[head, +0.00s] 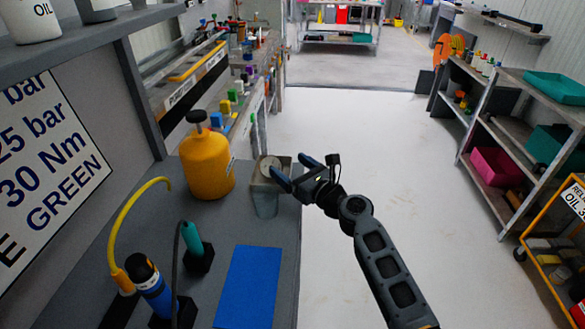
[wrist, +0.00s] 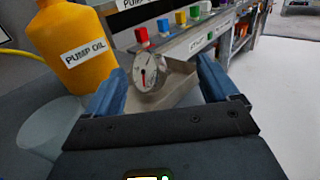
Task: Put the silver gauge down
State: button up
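The silver gauge (wrist: 146,72) has a round white dial with a red needle. In the wrist view it sits beyond and between my fingertips, nearer the left one, with a visible gap to the right one. It is at an open tan-grey box (wrist: 181,82); its lower part is hard to make out. My gripper (head: 293,171) is open, just right of the box. I cannot tell whether a finger touches the gauge.
A yellow pump oil jug (head: 206,165) stands close left of the box. A blue mat (head: 248,287) lies on the grey bench nearer me. Blue and teal tools (head: 150,285) with a yellow hose stand left of it. Open floor lies right of the bench.

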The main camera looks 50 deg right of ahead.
jog(key=shift+r+p, duration=0.5)
jog(key=shift+r, duration=0.15)
jog(key=s+a+b, duration=0.1)
jog(key=s, duration=1.1)
jog(key=shift+a+f, duration=0.2)
jog(key=shift+a, duration=0.05)
